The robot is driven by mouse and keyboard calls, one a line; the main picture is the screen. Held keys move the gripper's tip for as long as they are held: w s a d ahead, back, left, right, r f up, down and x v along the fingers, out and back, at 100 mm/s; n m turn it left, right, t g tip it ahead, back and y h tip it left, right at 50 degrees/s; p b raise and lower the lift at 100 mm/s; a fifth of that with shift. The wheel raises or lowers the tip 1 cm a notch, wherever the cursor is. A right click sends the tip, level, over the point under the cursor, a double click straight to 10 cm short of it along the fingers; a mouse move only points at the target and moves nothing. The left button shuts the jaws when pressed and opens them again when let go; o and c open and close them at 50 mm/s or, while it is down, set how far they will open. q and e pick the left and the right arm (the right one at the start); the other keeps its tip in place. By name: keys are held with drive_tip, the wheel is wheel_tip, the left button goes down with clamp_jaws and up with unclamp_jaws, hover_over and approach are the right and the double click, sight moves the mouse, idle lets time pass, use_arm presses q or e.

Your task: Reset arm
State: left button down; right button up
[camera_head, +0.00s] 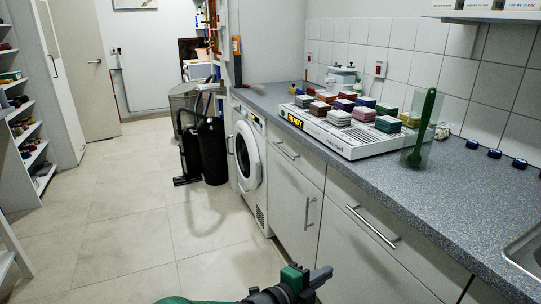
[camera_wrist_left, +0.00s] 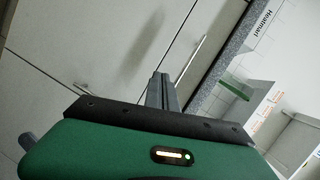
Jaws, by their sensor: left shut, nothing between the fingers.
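My left gripper (camera_head: 321,273) is at the bottom of the head view, low in front of the white cabinet fronts and below the counter edge. Its grey fingers are together with nothing between them; they also show in the left wrist view (camera_wrist_left: 162,92). My right gripper is not in view.
The grey speckled counter (camera_head: 430,195) is bare at its front right, up to a sink (camera_head: 528,250). A green spoon-like tool (camera_head: 422,125) stands in a clear holder. Small dark blue items (camera_head: 494,154) lie near the wall.

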use_arm(q)
drive_tip(key=w+a+f+n+t+y, duration=0.1)
drive_tip(key=a+f+n+y, duration=0.25)
drive_tip(key=a, duration=0.35)
drive_tip(key=a+f+n+y, duration=0.25)
drive_tip(key=a+n, duration=0.25)
drive_tip(key=a, duration=0.3)
drive_tip(key=s+a+f+n+g+y, duration=0.25)
drive_tip(key=s+a+n, duration=0.2)
drive_tip(key=a, duration=0.35)
drive_tip(key=s+a+f+n+g+y, duration=0.1)
drive_tip(key=s+a+f+n+y, duration=0.3)
drive_tip(key=a, duration=0.4)
drive_tip(key=s+a+f+n+g, duration=0.2)
drive_tip(key=s+a+n+g, duration=0.25)
drive_tip(key=s+n, duration=0.55)
wheel_tip(320, 180, up, 33)
drive_tip(key=s+m+p, duration=0.1)
drive_tip(key=s+p, duration=0.1)
drive_tip(key=p, duration=3)
drive_tip(key=shift+s+a+f+t, duration=0.15)
drive_tip(key=shift+s+a+t, duration=0.15)
drive_tip(key=shift+a, duration=0.1)
drive_tip(key=shift+w, duration=0.1)
